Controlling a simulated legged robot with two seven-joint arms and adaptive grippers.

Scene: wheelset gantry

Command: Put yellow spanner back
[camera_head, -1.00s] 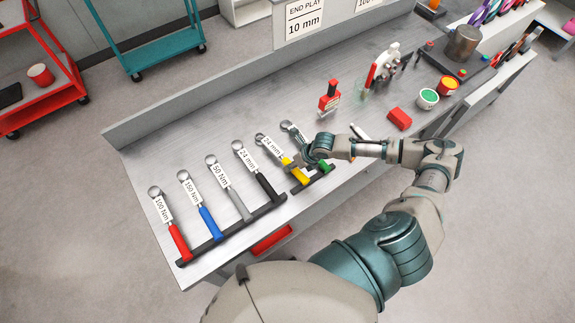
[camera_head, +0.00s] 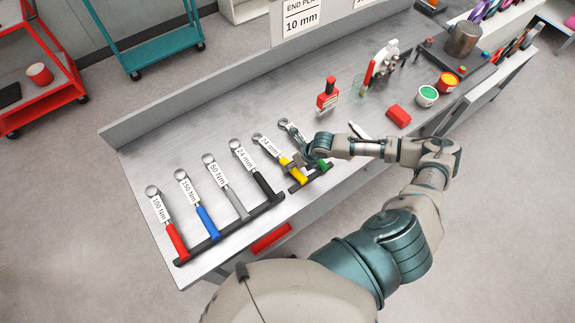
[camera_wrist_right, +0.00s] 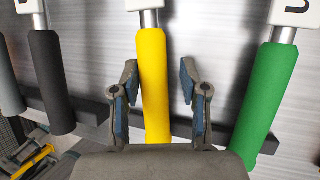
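The yellow spanner (camera_head: 287,161), with a 24 mm tag, lies on the bench between the black-handled and green-handled spanners. Its yellow handle (camera_wrist_right: 154,85) crosses the dark rack bar (camera_wrist_right: 185,128) in the right wrist view; I cannot tell whether it is seated. My right gripper (camera_head: 297,164) is at this handle. In the right wrist view my right gripper (camera_wrist_right: 159,88) is open, with one finger on each side of the handle. A gap shows on the right; the left finger is very close, contact unclear. My left gripper is not in view.
Red (camera_head: 176,239), blue (camera_head: 207,222), grey (camera_head: 237,205) and black (camera_head: 264,184) handled spanners lie to the left. The green spanner (camera_wrist_right: 268,95) is close on the right. A red block (camera_head: 398,116) and tins stand further right.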

